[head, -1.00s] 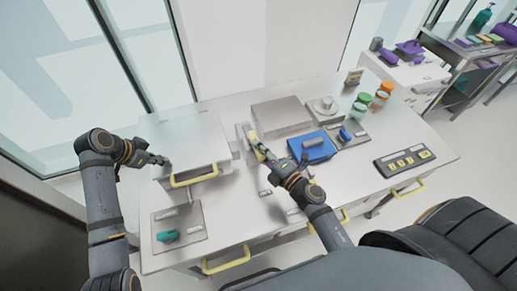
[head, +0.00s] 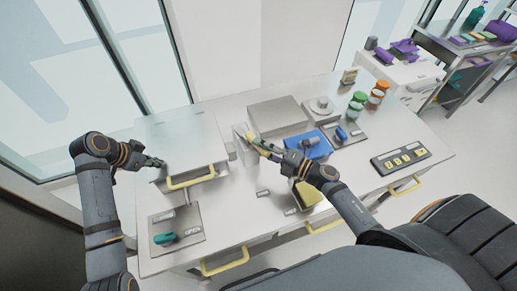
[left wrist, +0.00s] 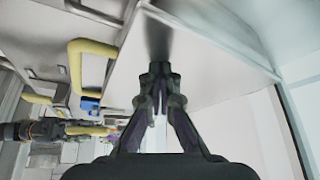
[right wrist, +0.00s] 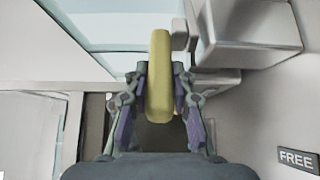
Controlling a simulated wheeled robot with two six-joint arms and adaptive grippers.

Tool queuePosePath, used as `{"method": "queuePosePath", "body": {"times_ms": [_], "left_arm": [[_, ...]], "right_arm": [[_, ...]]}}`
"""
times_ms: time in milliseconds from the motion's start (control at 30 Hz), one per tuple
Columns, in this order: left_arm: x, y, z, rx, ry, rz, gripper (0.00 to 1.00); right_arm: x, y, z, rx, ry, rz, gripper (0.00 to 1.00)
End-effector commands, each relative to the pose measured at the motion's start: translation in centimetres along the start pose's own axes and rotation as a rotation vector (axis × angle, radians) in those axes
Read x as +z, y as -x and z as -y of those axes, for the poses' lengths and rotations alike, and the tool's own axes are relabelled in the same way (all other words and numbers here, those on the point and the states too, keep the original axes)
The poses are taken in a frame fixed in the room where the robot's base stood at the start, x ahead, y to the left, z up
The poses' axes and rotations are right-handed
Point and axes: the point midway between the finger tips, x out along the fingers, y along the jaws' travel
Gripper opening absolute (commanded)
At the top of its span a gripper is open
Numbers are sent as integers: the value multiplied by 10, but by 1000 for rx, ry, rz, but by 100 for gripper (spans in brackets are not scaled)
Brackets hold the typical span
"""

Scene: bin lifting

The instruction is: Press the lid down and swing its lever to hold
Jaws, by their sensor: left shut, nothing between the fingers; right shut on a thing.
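The silver bin lid (head: 178,135) is a flat metal plate at the left of the bench, with a yellow handle (head: 190,178) on the front below it. My left gripper (head: 158,163) is shut and empty, with its fingertips at the lid's front left edge. The left wrist view shows these fingertips (left wrist: 158,72) against the lid's metal surface (left wrist: 205,60). A yellow lever (head: 256,142) stands beside a small metal post to the right of the bin. My right gripper (head: 276,153) is shut on this lever. The right wrist view shows the lever (right wrist: 159,70) upright between the fingers.
A FREE label (right wrist: 297,159) shows in the right wrist view. A blue tray (head: 318,146), a metal box (head: 278,115) and jars (head: 357,102) stand to the right. A teal handle (head: 164,239) sits on a plate at the front left. A button panel (head: 401,160) lies further right.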

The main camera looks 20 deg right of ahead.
Motion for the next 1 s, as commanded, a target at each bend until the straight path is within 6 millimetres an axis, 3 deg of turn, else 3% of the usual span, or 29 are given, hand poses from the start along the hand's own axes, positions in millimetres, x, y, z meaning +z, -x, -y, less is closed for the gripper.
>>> {"method": "queuePosePath", "body": {"times_ms": [400,967,1000], "left_arm": [[3,-5,-4,16,6,4,0],[3,-5,-4,15,6,3,0],[3,-5,-4,15,6,3,0]], "right_arm": [[14,4,-1,5,3,-209,0],[15,5,-2,7,1,-246,0],[15,5,-2,7,1,-246,28]]}}
